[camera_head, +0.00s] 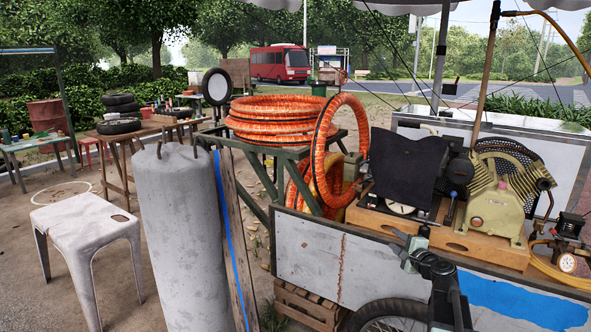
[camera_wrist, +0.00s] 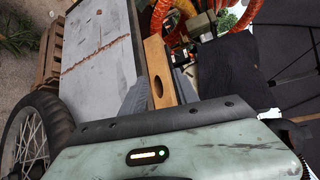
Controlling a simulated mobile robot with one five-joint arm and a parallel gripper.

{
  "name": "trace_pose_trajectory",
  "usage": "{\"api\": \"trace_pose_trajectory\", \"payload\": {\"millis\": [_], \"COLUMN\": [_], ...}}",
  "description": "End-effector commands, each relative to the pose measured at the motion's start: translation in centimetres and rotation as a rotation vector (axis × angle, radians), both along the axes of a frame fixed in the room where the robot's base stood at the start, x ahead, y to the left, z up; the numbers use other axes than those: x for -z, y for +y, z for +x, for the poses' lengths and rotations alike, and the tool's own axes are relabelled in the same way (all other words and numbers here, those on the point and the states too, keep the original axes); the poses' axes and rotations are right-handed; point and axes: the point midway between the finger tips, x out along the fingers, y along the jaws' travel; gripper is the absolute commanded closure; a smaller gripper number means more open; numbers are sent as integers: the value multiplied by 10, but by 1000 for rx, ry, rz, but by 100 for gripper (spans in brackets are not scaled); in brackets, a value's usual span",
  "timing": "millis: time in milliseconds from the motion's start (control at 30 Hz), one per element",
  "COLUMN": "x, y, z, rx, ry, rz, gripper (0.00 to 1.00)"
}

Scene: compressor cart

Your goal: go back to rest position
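My gripper (camera_head: 418,242) is at the right of centre in the head view, in front of the cart's near edge. The compressor cart (camera_head: 330,262) has a white side panel, which also shows in the wrist view (camera_wrist: 98,45). A wooden base with an oval hole (camera_wrist: 154,62) lies just beyond the gripper body.
On the cart stand a greenish compressor (camera_head: 497,208) and a black-covered unit (camera_head: 402,165). Orange hose coils (camera_head: 283,105) lie on a green stand at the left. A grey cylinder (camera_head: 182,235) and a white stool (camera_head: 82,222) stand on the ground. A wheel (camera_wrist: 30,140) is below the panel.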

Motion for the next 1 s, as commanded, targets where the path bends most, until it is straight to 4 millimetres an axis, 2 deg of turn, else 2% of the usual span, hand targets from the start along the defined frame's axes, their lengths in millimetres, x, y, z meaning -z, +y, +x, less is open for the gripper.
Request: {"api": "trace_pose_trajectory", "payload": {"millis": [33, 133, 200, 300, 400, 433, 500, 567, 700, 800, 833, 900, 1000], "x": [9, 32, 52, 85, 121, 132, 155, 171, 190, 195, 192, 159, 132], "y": [48, 134, 191, 262, 310, 318, 325, 314, 268, 237, 234, 234, 235], "z": [2, -4, -16, -48, -91, -106, -141, -168, -218, -251, -258, -255, -255], "rx": [-85, -256, -386, -584, -780, -838, -963, -1051, -1192, -1316, -1374, -1358, -1356], "ry": [30, 98, 150, 233, 333, 367, 457, 544, 744, 888, 889, 883, 883], "rz": [-55, -188, -297, -477, -677, -740, -886, -998, -1171, -1254, -1261, -1258, -1256], "gripper": [64, 64, 64, 64, 64, 64, 64, 64, 64, 64, 64, 64, 64]}}
